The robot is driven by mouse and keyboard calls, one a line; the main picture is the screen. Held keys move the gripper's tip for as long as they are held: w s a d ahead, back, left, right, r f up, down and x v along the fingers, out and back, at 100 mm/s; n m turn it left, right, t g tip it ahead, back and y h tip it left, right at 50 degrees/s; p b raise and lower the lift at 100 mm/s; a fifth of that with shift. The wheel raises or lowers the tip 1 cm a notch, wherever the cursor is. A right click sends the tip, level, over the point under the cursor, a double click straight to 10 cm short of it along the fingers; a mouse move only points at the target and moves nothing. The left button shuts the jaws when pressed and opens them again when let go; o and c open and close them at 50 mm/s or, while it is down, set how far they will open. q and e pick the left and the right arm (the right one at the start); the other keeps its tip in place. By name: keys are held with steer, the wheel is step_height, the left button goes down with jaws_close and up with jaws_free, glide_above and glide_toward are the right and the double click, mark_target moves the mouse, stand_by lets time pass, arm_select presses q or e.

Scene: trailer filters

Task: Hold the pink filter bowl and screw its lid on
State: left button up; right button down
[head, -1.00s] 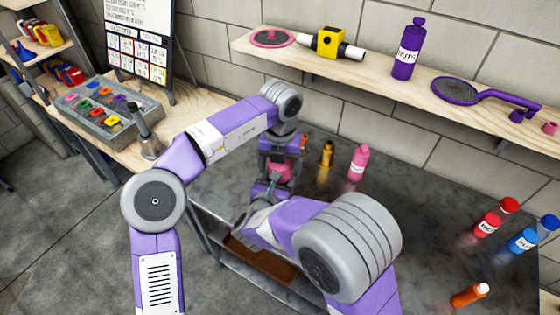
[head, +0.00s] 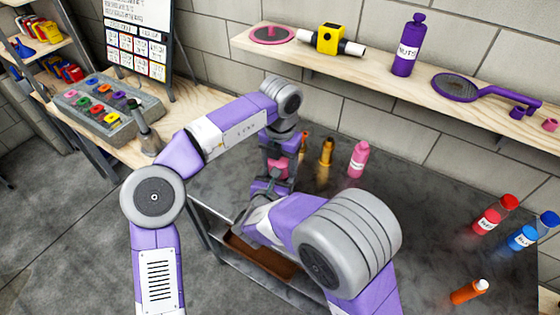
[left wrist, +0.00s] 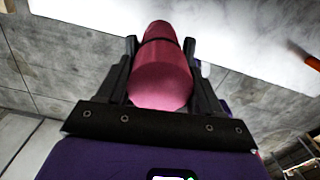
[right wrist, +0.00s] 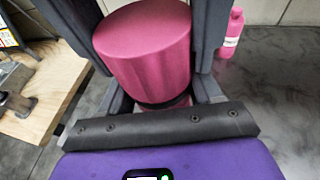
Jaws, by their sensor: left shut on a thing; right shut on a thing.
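My left gripper (head: 279,158) comes down from above and is shut on a pink filter part (left wrist: 160,78). A dark ring (left wrist: 163,41) crosses the pink stack beyond its near end. My right gripper (head: 268,185) reaches in from below, just under the left one. In the right wrist view a wide pink cylinder (right wrist: 147,50) stands between dark fingers. A dark band and a little more pink (right wrist: 178,102) show below it. The two pink parts appear stacked and touching, but I cannot tell which is bowl and which is lid, or how tightly they are joined.
On the dark metal table stand a pink bottle (head: 358,160), an orange-gold bottle (head: 326,152), and red (head: 487,221) and blue (head: 523,237) containers. An orange bottle (head: 469,291) lies at the front right. A wall shelf (head: 375,70) runs behind. The table's middle is clear.

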arm_select(q)
steer(key=o, duration=1.2)
steer(key=shift+r, duration=2.25)
steer(key=shift+o, duration=0.7)
steer(key=shift+r, duration=0.1)
